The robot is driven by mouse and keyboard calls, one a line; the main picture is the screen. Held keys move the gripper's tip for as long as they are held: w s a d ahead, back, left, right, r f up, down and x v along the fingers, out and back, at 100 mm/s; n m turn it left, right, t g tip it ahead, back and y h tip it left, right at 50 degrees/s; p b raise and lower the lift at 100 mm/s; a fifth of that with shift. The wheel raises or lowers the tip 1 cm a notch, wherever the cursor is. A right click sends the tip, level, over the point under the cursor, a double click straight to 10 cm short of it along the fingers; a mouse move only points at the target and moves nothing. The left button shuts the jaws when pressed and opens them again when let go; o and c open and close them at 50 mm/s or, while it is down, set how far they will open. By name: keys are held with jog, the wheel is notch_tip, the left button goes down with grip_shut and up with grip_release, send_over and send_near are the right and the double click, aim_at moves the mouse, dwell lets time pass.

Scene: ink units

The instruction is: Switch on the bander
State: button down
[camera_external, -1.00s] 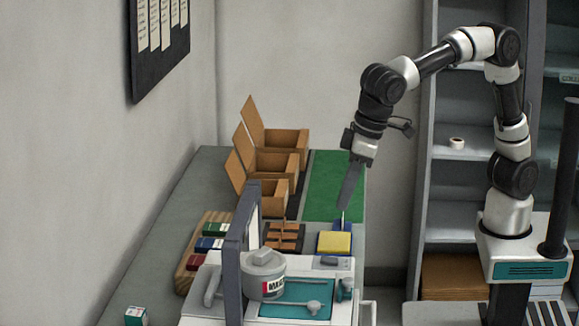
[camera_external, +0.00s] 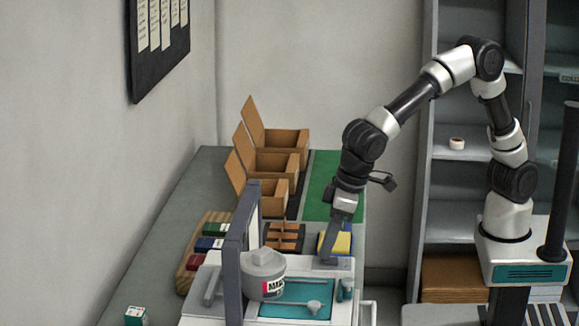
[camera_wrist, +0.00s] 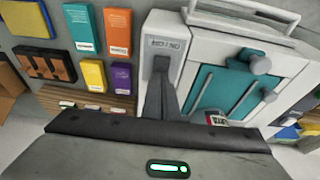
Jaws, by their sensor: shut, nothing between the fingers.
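The bander (camera_external: 205,308), apparently the white machine with teal panels, stands at the near end of the bench. A tall grey frame (camera_external: 238,250) rises at its left. My gripper (camera_external: 328,259) is shut and empty, pointing down at the small control panel on the machine's back right corner. In the wrist view the gripper (camera_wrist: 159,78) tip is at or just over a dark grey switch (camera_wrist: 161,63) below a printed label. The tip partly covers the switch; I cannot tell whether they touch or which way the switch is set.
A lidded grey pot (camera_external: 262,268) sits on the machine. A yellow-topped blue block (camera_external: 342,243) lies just behind my gripper. Open cardboard boxes (camera_external: 280,140) and a green mat (camera_external: 322,190) are farther back. Colored boxes (camera_wrist: 118,32) lie beside the machine in the wrist view.

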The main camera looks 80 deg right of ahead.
jog(key=shift+r, duration=0.1)
jog(key=shift+w+g+p, duration=0.15)
jog(key=shift+g+p, duration=0.15)
jog(key=shift+p, duration=0.6)
jog(key=shift+f+b, duration=0.3)
jog(key=shift+b, duration=0.05)
jog(key=shift+s+r, duration=0.15)
jog(key=shift+s, duration=0.7)
